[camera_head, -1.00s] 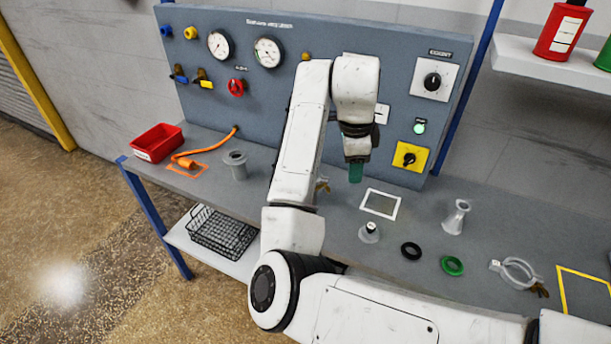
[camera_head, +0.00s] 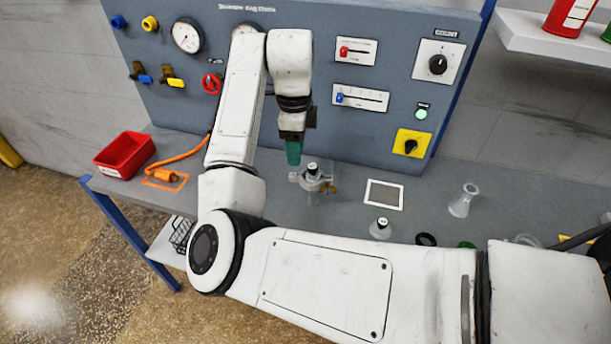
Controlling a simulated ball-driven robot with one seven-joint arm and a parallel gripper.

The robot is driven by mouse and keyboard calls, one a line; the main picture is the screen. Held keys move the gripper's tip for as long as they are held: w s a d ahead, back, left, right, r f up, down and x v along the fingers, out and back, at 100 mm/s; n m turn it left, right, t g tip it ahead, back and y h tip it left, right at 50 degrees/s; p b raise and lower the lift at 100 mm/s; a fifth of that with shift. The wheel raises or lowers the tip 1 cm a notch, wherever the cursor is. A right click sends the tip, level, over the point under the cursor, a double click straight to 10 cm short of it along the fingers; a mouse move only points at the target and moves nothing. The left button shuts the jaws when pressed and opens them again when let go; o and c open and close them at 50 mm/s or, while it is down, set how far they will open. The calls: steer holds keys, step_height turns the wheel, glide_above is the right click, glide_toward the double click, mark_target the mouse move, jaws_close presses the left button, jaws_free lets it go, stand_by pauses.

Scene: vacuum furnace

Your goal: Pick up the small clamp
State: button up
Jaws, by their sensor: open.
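A small grey clamp (camera_head: 313,181) with a brass wing nut is on the grey bench, below the control panel. It seems to sit around or against a small fitting with a dark top; I cannot tell which. My gripper (camera_head: 293,153) has green fingertips and points down, just above and to the left of the clamp. It is open, with nothing seen between its fingers. The fingers overlap from this side, so the gap is hidden. A larger ring clamp (camera_head: 527,240) farther right is mostly hidden behind my arm.
The control panel (camera_head: 380,130) stands close behind my gripper. A red bin (camera_head: 124,155) and an orange hose (camera_head: 180,157) lie left. A white-framed square (camera_head: 384,194), a small fitting (camera_head: 380,229) and a flared grey piece (camera_head: 464,200) lie right. My arm covers the bench front.

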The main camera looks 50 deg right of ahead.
mark_target(294, 174)
steer(key=shift+w+a+f+p, duration=0.15)
steer(key=shift+f+p, duration=0.3)
steer(key=shift+f, duration=1.5)
steer(key=shift+w+d+f+p, duration=0.1)
steer(key=shift+f+p, duration=0.35)
steer(key=shift+f, duration=1.45)
steer(key=shift+c, duration=0.5)
jaws_close()
